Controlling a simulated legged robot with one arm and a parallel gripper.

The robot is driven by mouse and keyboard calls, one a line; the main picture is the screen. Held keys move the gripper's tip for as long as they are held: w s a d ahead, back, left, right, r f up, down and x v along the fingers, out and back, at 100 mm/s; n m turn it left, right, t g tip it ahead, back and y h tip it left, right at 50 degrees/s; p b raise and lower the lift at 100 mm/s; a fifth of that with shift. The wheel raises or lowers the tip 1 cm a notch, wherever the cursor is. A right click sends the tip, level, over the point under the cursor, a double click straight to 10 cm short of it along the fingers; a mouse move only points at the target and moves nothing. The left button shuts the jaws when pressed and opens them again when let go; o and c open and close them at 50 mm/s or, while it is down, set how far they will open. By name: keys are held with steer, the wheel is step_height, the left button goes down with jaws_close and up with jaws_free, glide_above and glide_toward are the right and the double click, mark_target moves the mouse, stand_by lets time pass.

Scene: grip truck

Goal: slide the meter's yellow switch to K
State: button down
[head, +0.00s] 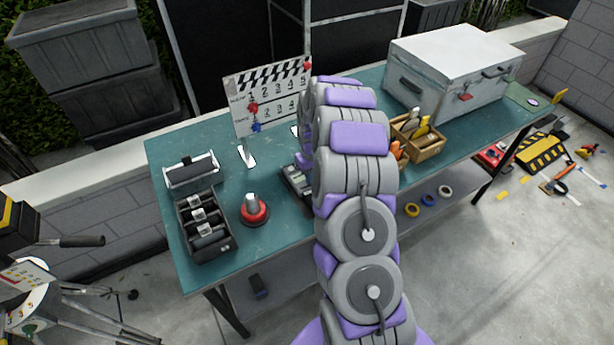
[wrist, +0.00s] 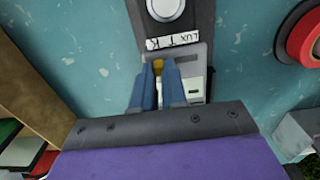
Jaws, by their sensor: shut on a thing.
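In the head view the meter (head: 293,183) lies on the teal table, partly behind my arm, which hides my gripper there.
A red-based object (head: 254,210) and a black tray (head: 206,226) stand left of the meter on the table (head: 240,265). A clapperboard (head: 268,95) stands behind. A wooden box of tools (head: 428,148) and a large silver case (head: 450,70) are to the right.

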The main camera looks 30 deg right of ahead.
steer(key=c, duration=1.5)
jaws_free()
steer(key=shift+d, duration=0.1)
steer(key=o, duration=0.3)
steer(key=shift+d, duration=0.2)
steer(key=shift+o, duration=0.2)
steer(key=shift+w+a+r, duration=0.1)
steer(key=shift+r, duration=0.45)
step_height(320, 180, up, 16)
steer(key=p, duration=0.2)
steer(key=shift+d, duration=0.2)
steer(key=shift+r, duration=0.1)
